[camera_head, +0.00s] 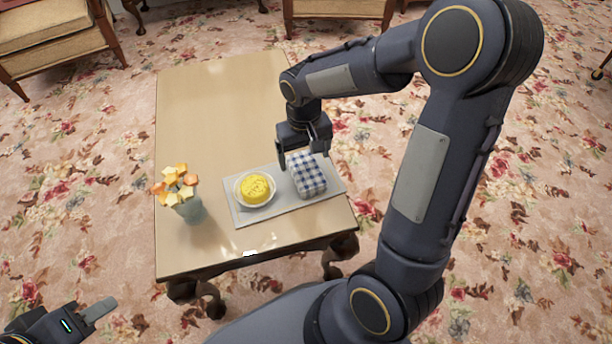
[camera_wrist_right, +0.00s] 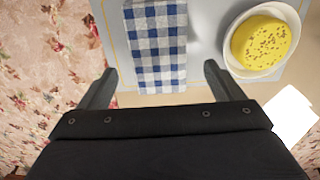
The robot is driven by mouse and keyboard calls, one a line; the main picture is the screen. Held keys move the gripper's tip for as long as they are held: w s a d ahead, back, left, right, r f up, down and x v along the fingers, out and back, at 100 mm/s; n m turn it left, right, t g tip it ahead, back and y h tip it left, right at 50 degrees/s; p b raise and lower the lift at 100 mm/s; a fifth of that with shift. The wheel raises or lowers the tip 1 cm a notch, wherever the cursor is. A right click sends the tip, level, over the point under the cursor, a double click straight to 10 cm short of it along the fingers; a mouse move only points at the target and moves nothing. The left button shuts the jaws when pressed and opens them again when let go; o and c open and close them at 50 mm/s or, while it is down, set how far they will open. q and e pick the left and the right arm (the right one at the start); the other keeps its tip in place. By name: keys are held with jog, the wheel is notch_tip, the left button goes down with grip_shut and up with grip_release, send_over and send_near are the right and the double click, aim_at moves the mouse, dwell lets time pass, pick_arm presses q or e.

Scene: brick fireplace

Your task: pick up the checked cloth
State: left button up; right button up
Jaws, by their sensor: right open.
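The blue-and-white checked cloth (camera_head: 306,174) lies folded on the right part of a pale grey mat (camera_head: 250,217) on the wooden table. My right gripper (camera_head: 303,160) is over the far side of the cloth, with its fingers apart. In the right wrist view the cloth (camera_wrist_right: 156,45) lies ahead, between the lines of the two open fingers (camera_wrist_right: 157,82). Nothing is held. My left gripper (camera_head: 92,318) is at the bottom left corner, away from the table; only part of it shows, so its jaw state is unclear.
A white bowl (camera_head: 240,201) with a yellow speckled item (camera_head: 256,187) stands on the mat just left of the cloth. A vase (camera_head: 190,209) of orange flowers stands at the table's left front. The table's far half (camera_head: 215,105) is clear. Armchairs stand beyond it.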

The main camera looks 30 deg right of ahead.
aim_at(305, 167)
notch_tip(305, 167, down, 5)
jog(key=shift+s+r+b, duration=0.1)
jog(key=shift+s+b, duration=0.05)
jog(key=shift+b, duration=1.1)
jog(key=shift+r, duration=0.1)
jog(key=c, duration=1.1)
